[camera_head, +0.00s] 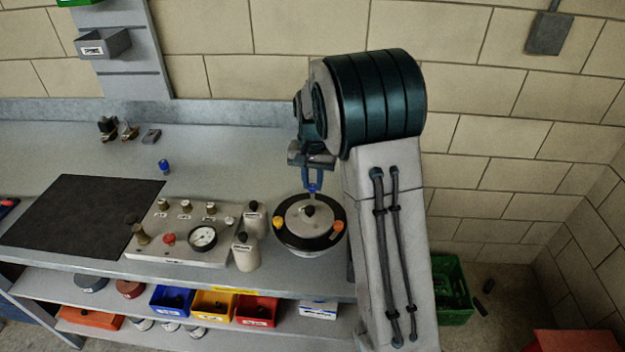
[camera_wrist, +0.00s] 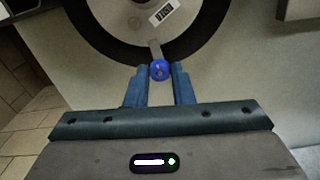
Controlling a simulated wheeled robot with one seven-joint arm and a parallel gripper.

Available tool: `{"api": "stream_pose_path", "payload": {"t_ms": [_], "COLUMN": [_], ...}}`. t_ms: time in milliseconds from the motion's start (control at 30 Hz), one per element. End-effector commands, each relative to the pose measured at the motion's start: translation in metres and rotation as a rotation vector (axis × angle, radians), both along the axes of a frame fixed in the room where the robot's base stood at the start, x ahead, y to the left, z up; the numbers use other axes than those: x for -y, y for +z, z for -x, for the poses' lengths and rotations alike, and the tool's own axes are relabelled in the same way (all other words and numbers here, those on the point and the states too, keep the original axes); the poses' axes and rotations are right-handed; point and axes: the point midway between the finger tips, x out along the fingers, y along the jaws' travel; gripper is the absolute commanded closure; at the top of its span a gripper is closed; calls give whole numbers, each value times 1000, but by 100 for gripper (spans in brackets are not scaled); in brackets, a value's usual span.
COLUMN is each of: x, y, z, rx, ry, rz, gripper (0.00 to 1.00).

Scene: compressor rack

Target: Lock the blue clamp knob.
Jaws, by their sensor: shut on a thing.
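The blue clamp knob (camera_wrist: 160,69) sits at the rim of a round pot with a black ring (camera_head: 310,241) and a light grey lid. In the wrist view it lies between the tips of my gripper (camera_wrist: 160,84), which is shut on it. In the head view the knob (camera_head: 313,188) shows just below my gripper (camera_head: 312,184) at the far edge of the pot. A metal strip runs from the knob toward the lid. An orange knob (camera_head: 338,226) and a yellow-orange knob (camera_head: 279,223) sit on the ring's right and left.
A panel with a pressure gauge (camera_head: 203,238) and two white bottles stand left of the pot. A black mat (camera_head: 84,217) lies farther left. A small blue-topped item (camera_head: 164,166) stands on the bench behind. Bins fill the shelf below.

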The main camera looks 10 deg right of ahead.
Motion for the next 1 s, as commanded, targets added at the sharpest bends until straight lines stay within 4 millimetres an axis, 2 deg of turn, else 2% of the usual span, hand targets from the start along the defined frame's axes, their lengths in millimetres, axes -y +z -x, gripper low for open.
{"api": "stream_pose_path", "payload": {"t_ms": [300,767,800,867,1000], "x": [1,1,1,1,1], "y": [2,2,2,2,1], "z": [-2,-2,-2,-2,-1], "rx": [7,9,9,7,5], "ry": [-93,-105,-105,-105,-105], "rz": [1,1,1,1,1], "gripper": [100,100,73,57,57]}}
